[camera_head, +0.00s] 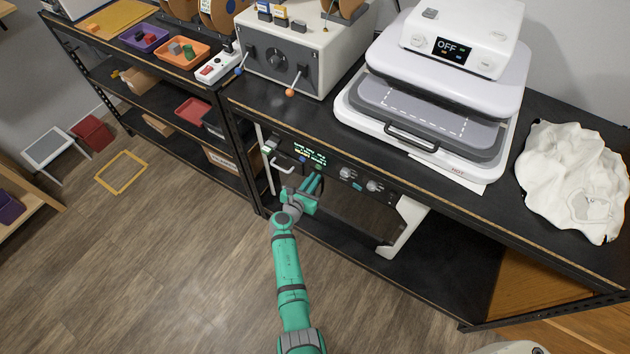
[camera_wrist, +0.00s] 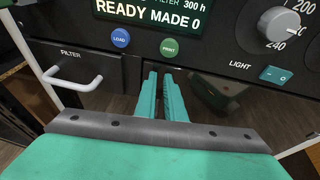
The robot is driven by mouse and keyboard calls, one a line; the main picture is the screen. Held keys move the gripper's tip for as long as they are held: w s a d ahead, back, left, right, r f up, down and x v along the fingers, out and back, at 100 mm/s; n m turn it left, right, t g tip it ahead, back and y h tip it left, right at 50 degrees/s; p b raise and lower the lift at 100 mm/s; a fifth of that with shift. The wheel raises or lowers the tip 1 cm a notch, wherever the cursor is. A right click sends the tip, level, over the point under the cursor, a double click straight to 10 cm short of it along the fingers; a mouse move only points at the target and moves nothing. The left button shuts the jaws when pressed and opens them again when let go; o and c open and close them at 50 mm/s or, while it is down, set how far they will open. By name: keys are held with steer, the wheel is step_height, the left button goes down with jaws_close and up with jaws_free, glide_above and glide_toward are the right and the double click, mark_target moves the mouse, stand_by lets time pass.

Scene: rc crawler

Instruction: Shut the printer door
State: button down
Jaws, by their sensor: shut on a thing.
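The printer (camera_head: 345,176) sits on the shelf under the worktop, with a black front panel, a lit display, buttons and knobs. In the wrist view its display reads READY (camera_wrist: 150,12). The dark, glossy printer door (camera_wrist: 228,92) shows just below the panel; in the head view the dark area (camera_head: 355,210) lies between the printer's white sides. My green gripper (camera_head: 316,184) is at the printer's front, below the buttons. In the wrist view its fingers (camera_wrist: 163,76) are close together against the door area. The part between them is hidden.
A white filter handle (camera_wrist: 75,78) sticks out left of my fingers. Above, the worktop carries a heat press (camera_head: 440,90), a grey control box (camera_head: 300,50) and white cloth (camera_head: 572,180). The worktop edge overhangs the printer. Open wooden floor (camera_head: 170,250) lies at the left.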

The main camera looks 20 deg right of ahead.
steer(key=shift+w+d+r, duration=0.2)
steer(key=shift+d+r, duration=0.15)
steer(key=shift+d, duration=0.3)
steer(key=shift+a+f, duration=0.1)
steer(key=shift+a, duration=0.3)
steer(key=a+f+v, duration=0.1)
steer(key=v, duration=1.3)
steer(key=shift+w+a+f, duration=0.25)
steer(key=shift+a+f, duration=0.05)
steer(key=shift+a, duration=0.1)
